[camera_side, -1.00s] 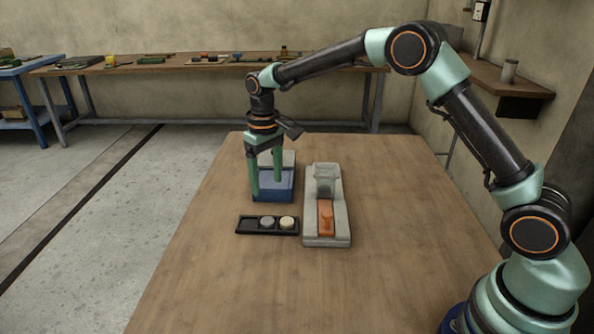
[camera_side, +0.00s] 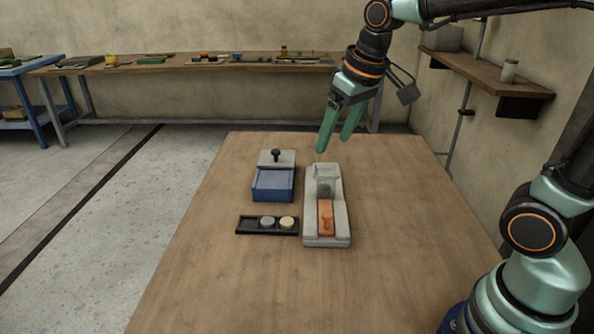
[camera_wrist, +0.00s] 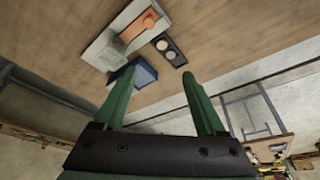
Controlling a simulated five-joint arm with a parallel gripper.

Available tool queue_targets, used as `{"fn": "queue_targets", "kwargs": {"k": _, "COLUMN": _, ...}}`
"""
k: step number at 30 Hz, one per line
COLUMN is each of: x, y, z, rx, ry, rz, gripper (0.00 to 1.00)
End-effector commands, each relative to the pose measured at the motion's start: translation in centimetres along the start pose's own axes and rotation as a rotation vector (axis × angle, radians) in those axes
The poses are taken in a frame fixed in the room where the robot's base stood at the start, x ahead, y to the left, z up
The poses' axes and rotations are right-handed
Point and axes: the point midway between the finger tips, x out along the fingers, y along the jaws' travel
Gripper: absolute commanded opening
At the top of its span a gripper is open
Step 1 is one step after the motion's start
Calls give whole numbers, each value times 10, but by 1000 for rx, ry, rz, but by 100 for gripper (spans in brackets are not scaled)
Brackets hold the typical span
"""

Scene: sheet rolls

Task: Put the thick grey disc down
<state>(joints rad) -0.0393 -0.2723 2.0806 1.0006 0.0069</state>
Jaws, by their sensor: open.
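A grey disc (camera_side: 267,222) lies in a black tray (camera_side: 244,226) at the front left of the work, beside a cream disc (camera_side: 287,222). Both discs also show in the tray in the wrist view, small. My gripper (camera_side: 333,145) is open and empty. It is raised above the table's far part, behind the grey device, well apart from the disc. The wrist view shows its two green fingers (camera_wrist: 158,77) spread with nothing between them.
A grey device (camera_side: 339,221) with an orange slider (camera_side: 326,217) stands right of the tray. A blue box (camera_side: 272,186) stands behind the tray, with a grey black-knobbed piece (camera_side: 288,158) at its back. The table's right side and front are clear.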

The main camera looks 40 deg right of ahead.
Motion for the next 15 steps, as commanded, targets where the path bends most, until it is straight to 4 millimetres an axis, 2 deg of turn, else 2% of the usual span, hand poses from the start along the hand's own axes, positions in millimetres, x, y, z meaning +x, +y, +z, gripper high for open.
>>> {"fn": "queue_targets", "kwargs": {"k": 1, "x": -7, "y": 3, "z": 14, "rx": 6, "ry": 31, "rz": 2, "gripper": 73}}
{"fn": "queue_targets", "kwargs": {"k": 6, "x": -12, "y": 8, "z": 52, "rx": 20, "ry": 106, "rz": 9, "gripper": 73}}
{"fn": "queue_targets", "kwargs": {"k": 10, "x": -11, "y": 11, "z": 70, "rx": 26, "ry": 141, "rz": 13, "gripper": 73}}
{"fn": "queue_targets", "kwargs": {"k": 15, "x": -8, "y": 12, "z": 80, "rx": 30, "ry": 160, "rz": 16, "gripper": 73}}
